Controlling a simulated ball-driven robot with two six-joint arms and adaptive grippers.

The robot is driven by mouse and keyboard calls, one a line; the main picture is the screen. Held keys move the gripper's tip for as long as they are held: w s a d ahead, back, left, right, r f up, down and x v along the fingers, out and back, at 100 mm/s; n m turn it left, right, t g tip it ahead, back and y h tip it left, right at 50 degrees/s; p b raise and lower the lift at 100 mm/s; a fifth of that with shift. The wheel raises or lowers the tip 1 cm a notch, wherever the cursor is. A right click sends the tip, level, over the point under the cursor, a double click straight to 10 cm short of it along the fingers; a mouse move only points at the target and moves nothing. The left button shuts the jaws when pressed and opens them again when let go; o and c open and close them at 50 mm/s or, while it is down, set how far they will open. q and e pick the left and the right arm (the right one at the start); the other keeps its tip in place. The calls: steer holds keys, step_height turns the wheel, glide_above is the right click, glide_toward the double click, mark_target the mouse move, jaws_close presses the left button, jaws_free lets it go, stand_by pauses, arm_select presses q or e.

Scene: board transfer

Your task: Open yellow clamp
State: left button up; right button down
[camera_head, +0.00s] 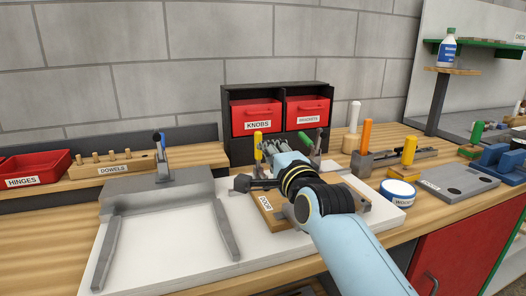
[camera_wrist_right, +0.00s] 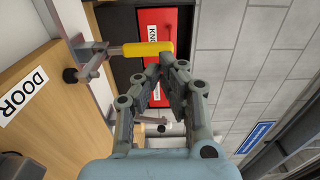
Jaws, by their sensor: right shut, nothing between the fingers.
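The yellow clamp's handle (camera_head: 257,138) stands up behind the wooden DOOR board (camera_head: 262,207) in the head view. In the right wrist view the yellow handle (camera_wrist_right: 147,49) lies across the picture top, joined to grey metal links. A black pad (camera_wrist_right: 70,75) shows near the board (camera_wrist_right: 50,65). My right gripper (camera_head: 273,147) is shut and empty, close to the handle. In the right wrist view its fingertips (camera_wrist_right: 168,62) are beside the handle's free end; I cannot tell whether they touch it. My left gripper is not in view.
A blue-handled clamp (camera_head: 163,142) stands on the grey fixture (camera_head: 160,190) at left. A dark green-handled clamp (camera_head: 306,140) stands right of the yellow one. A white round tin (camera_head: 397,194) is at right.

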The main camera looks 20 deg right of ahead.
mark_target(260, 141)
steer(key=w, duration=0.1)
steer(key=w+b, duration=0.2)
steer(key=shift+w+f, duration=0.3)
steer(key=shift+w, duration=0.05)
steer(key=shift+w+r+b, duration=0.2)
steer(key=shift+w+b, duration=0.1)
